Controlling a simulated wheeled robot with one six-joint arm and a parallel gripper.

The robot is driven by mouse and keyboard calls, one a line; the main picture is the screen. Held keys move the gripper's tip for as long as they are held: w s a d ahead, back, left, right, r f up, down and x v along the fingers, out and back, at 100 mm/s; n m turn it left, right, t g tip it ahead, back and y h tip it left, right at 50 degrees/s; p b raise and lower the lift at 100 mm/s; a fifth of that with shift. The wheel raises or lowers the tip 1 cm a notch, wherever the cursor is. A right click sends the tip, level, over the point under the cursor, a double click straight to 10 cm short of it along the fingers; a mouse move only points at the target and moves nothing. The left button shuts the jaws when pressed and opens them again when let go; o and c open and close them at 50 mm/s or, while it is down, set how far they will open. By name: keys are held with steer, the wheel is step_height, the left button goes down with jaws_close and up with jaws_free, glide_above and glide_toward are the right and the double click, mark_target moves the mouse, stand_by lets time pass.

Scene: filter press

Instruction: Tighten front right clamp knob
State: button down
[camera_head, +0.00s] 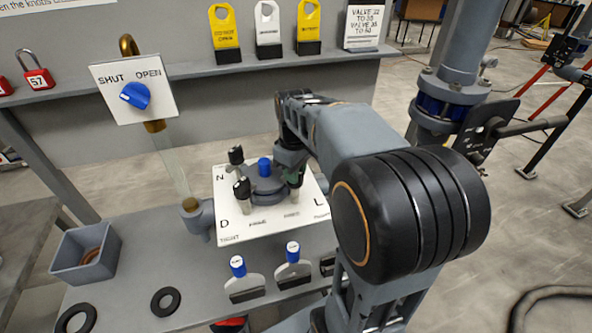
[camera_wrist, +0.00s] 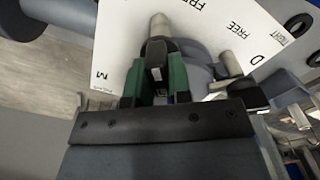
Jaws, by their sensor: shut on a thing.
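The filter press (camera_head: 264,186) sits on a white lettered plate (camera_head: 232,222), with black clamp knobs on pale posts around its grey body and a blue cap (camera_head: 264,166) on top. My gripper (camera_head: 294,174) is at the front right clamp knob (camera_head: 297,180). In the wrist view the green fingers of my gripper (camera_wrist: 156,75) are on both sides of this black knob (camera_wrist: 155,58), shut on it, with its pale post beyond. The front left knob (camera_head: 242,188) also shows in the wrist view (camera_wrist: 241,93). The back left knob (camera_head: 236,155) stands apart from my gripper.
A blue valve handle (camera_head: 135,95) on a SHUT/OPEN plate stands behind left. Two blue-topped holders (camera_head: 238,266) (camera_head: 293,252) stand in front of the plate. A grey bin (camera_head: 85,253) and black rings (camera_head: 165,301) lie at left. A shelf with tags (camera_head: 225,30) runs behind.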

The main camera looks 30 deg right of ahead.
steer(key=shift+n, duration=1)
steer(key=c, duration=1)
jaws_free()
steer(key=shift+c, duration=0.2)
step_height(320, 180, up, 14)
steer(key=shift+p, duration=0.35)
steer(key=shift+f, duration=0.1)
